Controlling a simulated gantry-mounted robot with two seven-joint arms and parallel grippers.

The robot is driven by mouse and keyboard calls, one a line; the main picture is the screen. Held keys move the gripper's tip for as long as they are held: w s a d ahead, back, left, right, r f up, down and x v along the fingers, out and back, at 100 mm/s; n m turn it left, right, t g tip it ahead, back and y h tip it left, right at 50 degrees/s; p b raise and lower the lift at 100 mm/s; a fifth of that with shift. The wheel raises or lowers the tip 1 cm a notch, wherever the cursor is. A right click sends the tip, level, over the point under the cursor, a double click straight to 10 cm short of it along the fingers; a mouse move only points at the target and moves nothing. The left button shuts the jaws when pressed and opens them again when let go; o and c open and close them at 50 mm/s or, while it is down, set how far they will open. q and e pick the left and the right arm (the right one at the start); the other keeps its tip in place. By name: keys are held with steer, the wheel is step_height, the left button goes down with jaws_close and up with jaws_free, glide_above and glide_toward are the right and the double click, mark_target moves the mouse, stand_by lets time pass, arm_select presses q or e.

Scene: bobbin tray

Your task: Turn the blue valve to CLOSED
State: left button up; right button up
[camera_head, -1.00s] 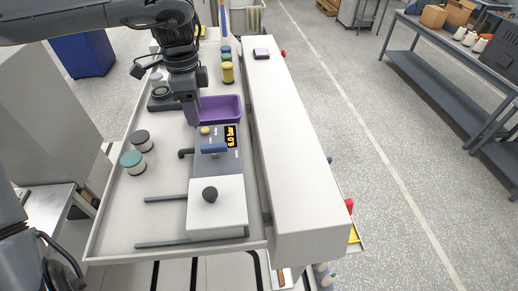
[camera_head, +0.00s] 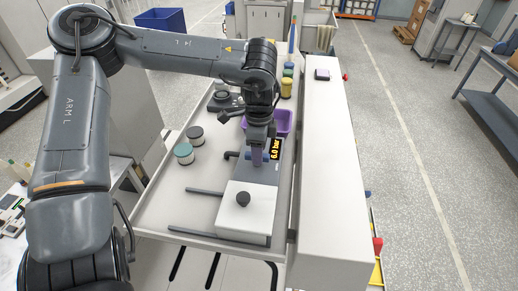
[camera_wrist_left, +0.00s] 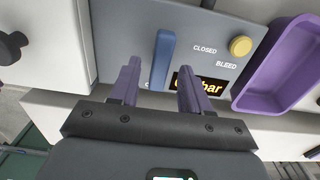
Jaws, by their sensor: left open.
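The blue valve (camera_wrist_left: 161,58) is a bar handle on a grey panel (camera_wrist_left: 121,25), upright in the left wrist view. Its lower end is by a mostly hidden label starting with "O"; the CLOSED label is to its right. My left gripper (camera_wrist_left: 159,68) is open, its two purple fingers on either side of the handle in that view; I cannot tell whether they touch it. In the head view my left gripper (camera_head: 264,158) is over the panel and hides the handle. My right gripper is not in view.
An orange display (camera_head: 275,149) reads 6.0 bar. A yellow button (camera_wrist_left: 240,46) is by BLEED. A purple bin (camera_wrist_left: 283,62) is beside the panel. A white block with a black knob (camera_head: 243,199) is in front. Bobbins (camera_head: 184,153) stand to the left on the tray.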

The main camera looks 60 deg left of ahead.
arm_select(q)
steer(key=shift+f, duration=0.55)
jaws_close()
